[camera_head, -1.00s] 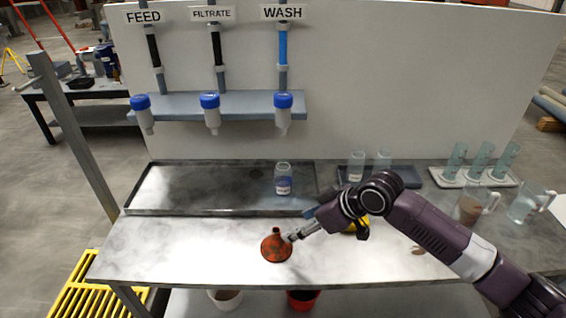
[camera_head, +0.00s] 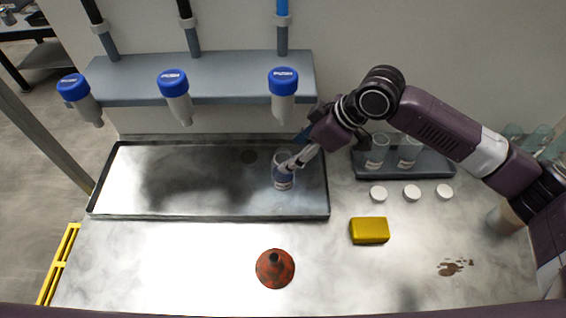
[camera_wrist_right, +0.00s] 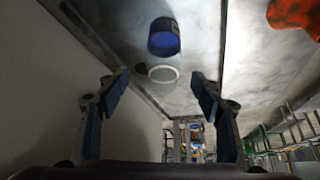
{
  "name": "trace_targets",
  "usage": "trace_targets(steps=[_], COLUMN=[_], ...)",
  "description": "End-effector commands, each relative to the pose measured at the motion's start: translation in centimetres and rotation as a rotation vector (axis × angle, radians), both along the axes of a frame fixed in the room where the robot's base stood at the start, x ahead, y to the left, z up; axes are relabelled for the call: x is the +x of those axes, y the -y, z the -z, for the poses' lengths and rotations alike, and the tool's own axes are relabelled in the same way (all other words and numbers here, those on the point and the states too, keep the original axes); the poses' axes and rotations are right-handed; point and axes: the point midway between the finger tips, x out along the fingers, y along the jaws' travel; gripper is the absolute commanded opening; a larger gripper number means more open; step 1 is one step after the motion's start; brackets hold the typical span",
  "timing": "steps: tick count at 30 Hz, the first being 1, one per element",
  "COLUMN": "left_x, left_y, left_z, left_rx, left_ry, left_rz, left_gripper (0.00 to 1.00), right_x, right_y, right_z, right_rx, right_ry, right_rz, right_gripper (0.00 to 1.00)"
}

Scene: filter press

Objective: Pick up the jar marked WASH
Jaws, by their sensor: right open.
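A clear jar (camera_head: 283,182) with a dark blue label stands in the metal tray, below the blue-capped WASH tap (camera_head: 283,82). The label's lettering is too small to read. My right gripper (camera_head: 290,163) is at the jar's upper part and hides some of it in the head view. In the right wrist view, the jar (camera_wrist_right: 164,48) shows ahead of the open fingers (camera_wrist_right: 160,82), roughly centred, with its open mouth towards me. I cannot tell whether the fingers touch it. My left gripper is not in view.
The tray (camera_head: 130,216) has a raised rim. A shelf (camera_head: 230,78) with several taps overhangs behind. To the right are a dark tray (camera_head: 432,165) with two jars, white lids (camera_head: 411,192) and a yellow sponge (camera_head: 369,230). A rusty-red funnel (camera_head: 275,268) sits in front.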

Motion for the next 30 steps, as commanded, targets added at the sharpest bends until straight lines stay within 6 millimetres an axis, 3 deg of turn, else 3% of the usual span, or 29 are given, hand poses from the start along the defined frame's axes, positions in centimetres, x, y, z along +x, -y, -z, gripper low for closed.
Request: trace_targets(steps=[6, 14, 21, 30], left_x=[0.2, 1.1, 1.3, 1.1], left_y=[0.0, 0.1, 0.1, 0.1], left_z=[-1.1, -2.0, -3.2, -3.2], left_rx=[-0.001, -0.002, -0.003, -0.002], left_ry=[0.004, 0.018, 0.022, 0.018], left_rz=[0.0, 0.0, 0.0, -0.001], left_gripper=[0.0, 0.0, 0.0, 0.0], right_x=[0.7, 1.0, 1.6, 1.8], right_y=[-1.9, -3.2, -5.2, -5.5], right_z=[2.9, 4.5, 7.2, 8.0], right_rx=[0.0, 0.001, 0.001, 0.0], right_ry=[-0.002, -0.002, -0.002, 0.0], right_rz=[0.0, 0.0, 0.001, 0.0], right_gripper=[0.6, 0.6, 0.6, 0.6])
